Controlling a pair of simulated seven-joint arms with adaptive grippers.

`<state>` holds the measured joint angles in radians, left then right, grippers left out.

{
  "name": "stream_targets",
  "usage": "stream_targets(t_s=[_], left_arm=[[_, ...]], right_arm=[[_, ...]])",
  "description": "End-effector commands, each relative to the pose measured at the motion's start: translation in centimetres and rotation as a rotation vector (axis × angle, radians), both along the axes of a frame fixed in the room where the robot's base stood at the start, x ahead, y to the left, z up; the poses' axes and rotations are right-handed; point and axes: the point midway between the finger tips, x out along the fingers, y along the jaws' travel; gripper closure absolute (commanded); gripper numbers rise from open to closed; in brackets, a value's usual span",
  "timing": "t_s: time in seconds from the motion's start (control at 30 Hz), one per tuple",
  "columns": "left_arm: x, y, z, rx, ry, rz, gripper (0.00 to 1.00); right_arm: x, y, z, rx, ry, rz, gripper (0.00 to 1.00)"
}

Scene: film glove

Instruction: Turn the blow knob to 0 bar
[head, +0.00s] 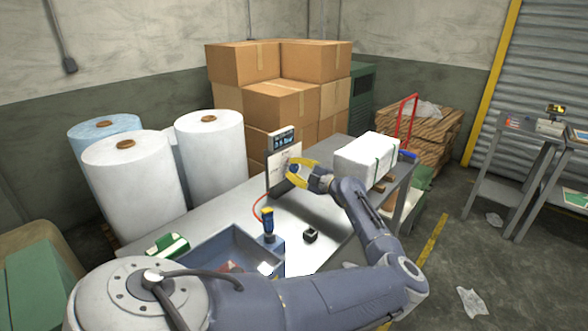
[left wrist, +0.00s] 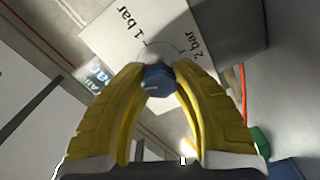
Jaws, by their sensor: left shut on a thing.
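The blow knob (left wrist: 157,78) is a blue knob on a white panel (left wrist: 105,35) marked "1 bar" and "2 bar" in the left wrist view. No 0 mark can be read, and I cannot tell surely where the knob points. My left gripper (head: 291,171) reaches the upright panel (head: 276,172) in the head view, where its yellow fingers hide the knob. In the left wrist view its fingers (left wrist: 157,72) are shut on the knob, one on each side. A small display (head: 284,138) tops the panel. My right gripper is not in view.
The panel stands on a grey table (head: 325,215). A blue-handled tool (head: 267,219) with a red hose, a small black block (head: 310,236) and a blue-grey bin (head: 207,250) are nearer. A white wrapped block (head: 363,163) lies to the right. White rolls (head: 210,160) stand left.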

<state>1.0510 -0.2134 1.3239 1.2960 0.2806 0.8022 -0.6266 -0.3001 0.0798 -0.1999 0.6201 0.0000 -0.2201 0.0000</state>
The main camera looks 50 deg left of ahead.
Motion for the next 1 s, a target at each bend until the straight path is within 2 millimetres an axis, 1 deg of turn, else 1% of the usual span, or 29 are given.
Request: stream_targets(t_s=[0.2, 0.5, 0.73, 1.0], left_arm=[[-0.11, 0.08, 0.08, 0.031, -0.183, 0.001, 1.00], [-0.17, 0.11, 0.01, 0.057, -0.368, 0.003, 1.00], [-0.19, 0.11, -0.06, 0.068, -0.442, 0.003, 1.00], [-0.23, 0.12, -0.11, 0.070, -0.469, 0.005, 1.00]], right_arm=[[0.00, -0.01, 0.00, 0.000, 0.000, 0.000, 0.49], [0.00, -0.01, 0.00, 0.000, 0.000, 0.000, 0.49], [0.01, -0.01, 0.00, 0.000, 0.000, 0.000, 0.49], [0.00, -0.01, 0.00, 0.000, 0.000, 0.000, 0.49]])
